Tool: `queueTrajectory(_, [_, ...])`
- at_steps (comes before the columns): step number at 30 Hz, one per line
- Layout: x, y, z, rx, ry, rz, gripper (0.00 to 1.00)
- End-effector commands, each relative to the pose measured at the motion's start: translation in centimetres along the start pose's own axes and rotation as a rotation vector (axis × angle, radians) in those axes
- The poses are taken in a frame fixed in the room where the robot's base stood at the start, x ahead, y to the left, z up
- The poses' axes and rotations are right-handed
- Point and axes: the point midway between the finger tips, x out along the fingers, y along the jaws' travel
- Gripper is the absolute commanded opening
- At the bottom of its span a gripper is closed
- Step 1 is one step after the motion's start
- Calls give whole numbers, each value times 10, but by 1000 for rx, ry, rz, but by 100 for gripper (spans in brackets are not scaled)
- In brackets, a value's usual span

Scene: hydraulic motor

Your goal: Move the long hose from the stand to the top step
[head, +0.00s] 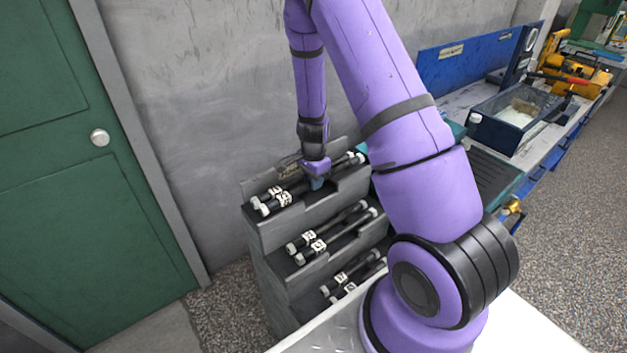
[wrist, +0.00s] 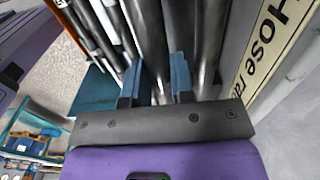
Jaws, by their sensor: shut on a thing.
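The stand (head: 262,240) is a grey stepped rack against the wall, with black hoses lying on its steps. On the top step lie hoses with white, numbered ends, one in front (head: 276,204) and one behind. My gripper (head: 317,184) points down at the top step, around the middle of these hoses. In the wrist view its blue fingers (wrist: 156,80) are shut on a dark hose (wrist: 152,40) between them. Another dark hose (wrist: 211,40) runs just right of the fingers. Which numbered end belongs to the held hose is hard to tell.
Pairs of hoses lie on the middle step (head: 318,243) and lower step (head: 345,283). A workbench (head: 540,145) with a dark tray is at right; a green door (head: 90,170) is at left.

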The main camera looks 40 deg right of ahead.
Motion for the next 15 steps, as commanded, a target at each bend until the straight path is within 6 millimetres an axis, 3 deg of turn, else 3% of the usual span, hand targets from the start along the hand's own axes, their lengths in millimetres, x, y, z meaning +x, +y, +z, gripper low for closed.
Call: queueTrajectory(15, [3, 0, 0, 0, 0, 0, 0])
